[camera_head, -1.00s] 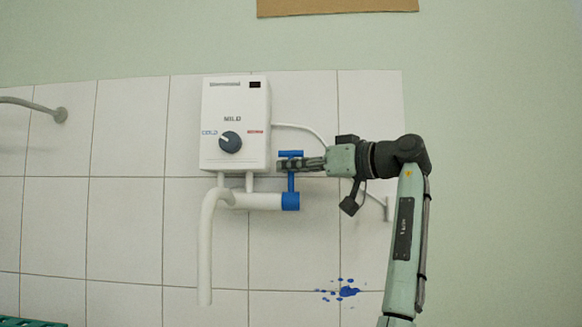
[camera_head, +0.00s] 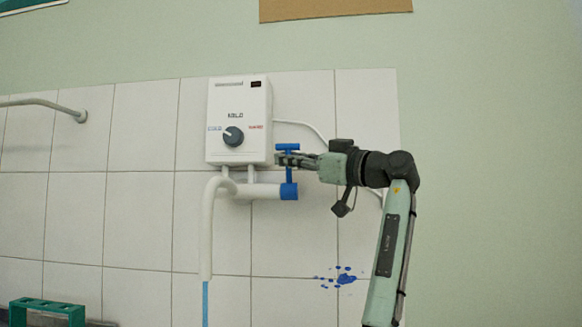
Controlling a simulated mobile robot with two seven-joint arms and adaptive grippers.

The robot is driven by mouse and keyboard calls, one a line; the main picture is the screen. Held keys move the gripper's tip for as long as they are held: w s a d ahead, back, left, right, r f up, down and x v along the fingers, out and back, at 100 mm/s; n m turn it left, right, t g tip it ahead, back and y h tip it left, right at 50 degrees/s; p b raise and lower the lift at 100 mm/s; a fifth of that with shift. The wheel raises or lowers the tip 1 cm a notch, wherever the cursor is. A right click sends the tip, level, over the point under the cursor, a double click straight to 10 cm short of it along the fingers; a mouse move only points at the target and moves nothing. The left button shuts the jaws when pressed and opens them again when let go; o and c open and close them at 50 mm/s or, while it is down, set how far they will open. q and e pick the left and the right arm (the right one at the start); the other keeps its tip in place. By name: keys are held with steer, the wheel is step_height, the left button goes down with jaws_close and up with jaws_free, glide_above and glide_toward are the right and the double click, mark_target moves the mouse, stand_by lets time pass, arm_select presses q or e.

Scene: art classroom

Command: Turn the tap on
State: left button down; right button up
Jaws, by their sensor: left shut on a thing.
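The tap is a white pipe (camera_head: 250,190) with a blue end piece and a blue T-shaped handle (camera_head: 288,147) on a blue stem. It sits under a white wall heater (camera_head: 238,95) with a dark dial. Its white spout (camera_head: 207,240) hangs down at the left, and a blue stream of water (camera_head: 205,303) runs from its lower end. My left gripper (camera_head: 287,159) reaches the handle from the right. It is shut on the handle's stem, just below the crossbar, and its fingers hide part of the stem. My right gripper does not show.
A green rack (camera_head: 48,306) stands at the lower left. A metal bar (camera_head: 45,102) juts from the tiled wall at the upper left. Blue paint splashes (camera_head: 346,279) mark the tiles below my arm. A white hose runs behind my gripper.

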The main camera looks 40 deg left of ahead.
arm_select(q)
steer(key=c, duration=1.6)
jaws_free()
steer(key=d+f, duration=0.2)
steer(key=d, duration=0.9)
steer(key=shift+d, duration=0.4)
steer(key=shift+f, duration=0.1)
